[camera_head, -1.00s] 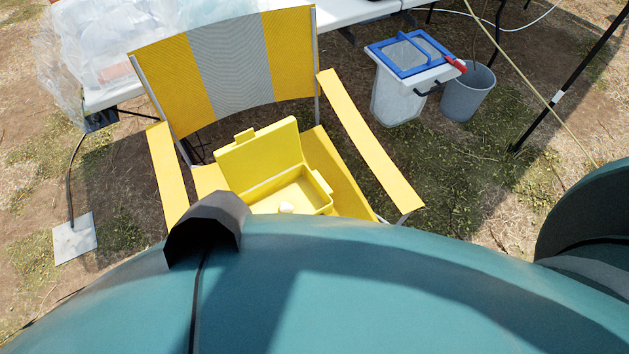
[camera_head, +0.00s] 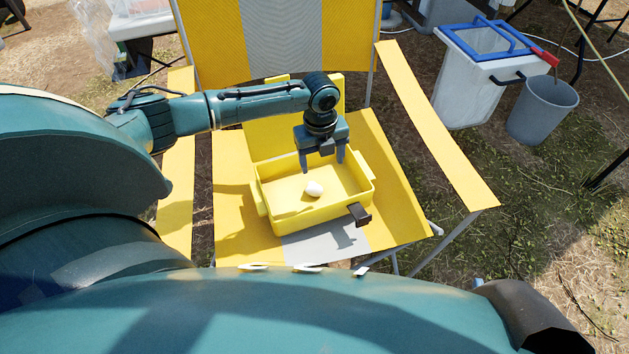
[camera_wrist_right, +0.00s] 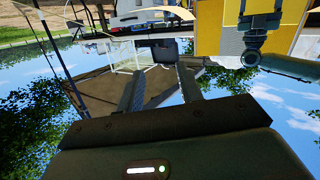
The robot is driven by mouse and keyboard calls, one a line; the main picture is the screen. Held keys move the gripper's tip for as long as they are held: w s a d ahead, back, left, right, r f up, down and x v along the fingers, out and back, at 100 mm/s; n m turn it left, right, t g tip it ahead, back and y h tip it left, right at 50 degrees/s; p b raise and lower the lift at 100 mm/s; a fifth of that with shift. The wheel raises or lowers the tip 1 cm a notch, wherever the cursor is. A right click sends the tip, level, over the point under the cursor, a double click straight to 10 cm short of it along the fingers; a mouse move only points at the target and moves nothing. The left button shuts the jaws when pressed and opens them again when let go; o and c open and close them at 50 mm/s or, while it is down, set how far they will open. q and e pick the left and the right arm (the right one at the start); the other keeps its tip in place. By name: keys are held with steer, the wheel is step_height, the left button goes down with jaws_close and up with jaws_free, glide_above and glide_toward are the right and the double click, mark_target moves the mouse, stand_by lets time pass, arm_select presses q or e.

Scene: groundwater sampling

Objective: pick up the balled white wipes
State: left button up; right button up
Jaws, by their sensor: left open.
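The balled white wipes (camera_head: 314,188) lie as a small white lump on the floor of an open yellow box (camera_head: 285,218), which sits on the seat of a yellow and grey folding chair. My left gripper (camera_head: 322,166) points down over the box, its two fingers apart and empty. In the head view it appears just behind and above the wipes, not touching them. My right gripper (camera_wrist_right: 160,72) shows in the right wrist view with its fingers apart and nothing between them. The wipes cannot be made out in that view.
The box's raised lid (camera_head: 270,140) stands behind it, near my left forearm. The chair's armrests (camera_head: 440,125) flank the seat. A blue-rimmed white bin (camera_head: 468,85) and a grey bucket (camera_head: 542,112) stand to the right on the ground.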

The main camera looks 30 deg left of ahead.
arm_select(q)
steer(key=f+b, duration=0.1)
steer(key=f, duration=0.1)
steer(key=a+f+b, duration=0.1)
steer(key=f, duration=0.1)
steer(key=a+f+b, duration=0.1)
steer(key=f, duration=0.1)
steer(key=shift+w+a+f, duration=0.1)
steer(key=shift+w+f, duration=0.05)
steer(key=shift+w, duration=0.05)
steer(key=shift+f, duration=0.75)
steer(key=f+b, duration=0.2)
steer(key=f, duration=0.2)
steer(key=shift+a+f+b, duration=0.2)
steer(key=shift+a+b, duration=0.1)
steer(key=shift+b, duration=0.1)
steer(key=shift+f, duration=0.25)
arm_select(e)
steer(key=a+n+t+y, duration=0.1)
steer(key=a+t+y, duration=0.1)
steer(key=shift+n+t+y, duration=0.3)
steer(key=shift+n+y, duration=0.1)
arm_select(q)
steer(key=shift+c, duration=0.3)
steer(key=c, duration=1)
arm_select(e)
steer(key=shift+f, duration=0.1)
